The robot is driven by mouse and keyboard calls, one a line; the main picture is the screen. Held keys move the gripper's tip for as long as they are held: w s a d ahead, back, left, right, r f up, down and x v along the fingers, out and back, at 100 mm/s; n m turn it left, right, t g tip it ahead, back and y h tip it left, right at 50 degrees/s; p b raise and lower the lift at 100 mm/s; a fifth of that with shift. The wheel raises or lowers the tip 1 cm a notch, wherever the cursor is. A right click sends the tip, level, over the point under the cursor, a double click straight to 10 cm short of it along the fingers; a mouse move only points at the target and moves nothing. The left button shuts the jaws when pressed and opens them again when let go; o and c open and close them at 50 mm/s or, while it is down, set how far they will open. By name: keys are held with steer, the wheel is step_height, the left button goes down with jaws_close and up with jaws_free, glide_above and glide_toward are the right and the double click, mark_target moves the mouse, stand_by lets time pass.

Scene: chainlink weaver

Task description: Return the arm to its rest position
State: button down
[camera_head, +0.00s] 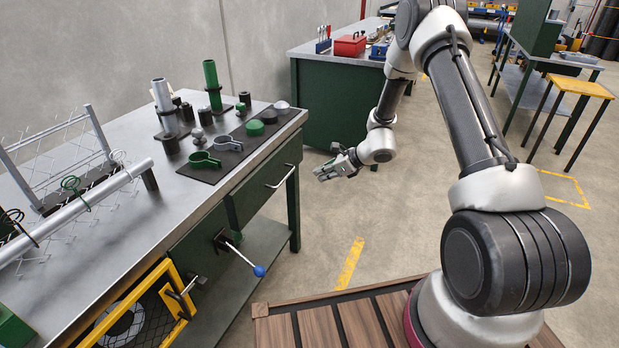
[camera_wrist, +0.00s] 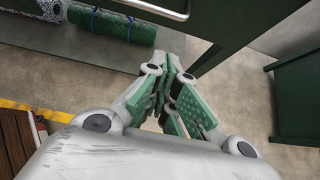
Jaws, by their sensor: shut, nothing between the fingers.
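My arm reaches up from its base at the right and bends down toward the middle in the head view. My gripper (camera_head: 318,173) hangs over the floor, to the right of the workbench (camera_head: 130,118) and apart from it. In the wrist view my gripper (camera_wrist: 174,62) shows its green-padded fingers drawn together with nothing between them. Behind the fingertips in that view are a green drawer front and the bench's lower shelf (camera_wrist: 125,62).
The workbench holds green and grey tubes, clamps on a dark mat (camera_head: 213,160), and a mesh frame. A lever with a blue knob (camera_head: 259,271) sticks out from its front. A green cabinet (camera_head: 340,103) stands behind my gripper. Open floor (camera_head: 400,225) lies beneath the arm.

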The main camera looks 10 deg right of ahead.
steer(key=s+d+r+n+g, duration=0.25)
steer(key=s+n, duration=0.25)
steer(key=s, duration=0.3)
steer(key=s+d+r+n+g, duration=0.2)
steer(key=s+r+n+g, duration=0.15)
steer(key=s, duration=0.45)
steer(key=s+d+r+n+t+h, duration=0.1)
steer(key=s+d+r+n+h, duration=0.1)
steer(key=s+r+n, duration=0.3)
steer(key=s+d+r+n+t+h, duration=0.2)
steer(key=s+d+r+n, duration=0.3)
steer(key=s+r, duration=0.6)
steer(key=s+d+r+n+t+h, duration=0.1)
steer(key=s+d+r+n+h, duration=0.2)
steer(key=r, duration=1.1)
steer(key=s+n+h, duration=0.1)
steer(key=s+n, duration=0.2)
steer(key=s, duration=0.3)
steer(key=shift+d+r+n+t, duration=0.15)
steer(key=shift+d+n+t, duration=0.15)
steer(key=shift+d+n, duration=0.1)
steer(key=shift+a, duration=0.1)
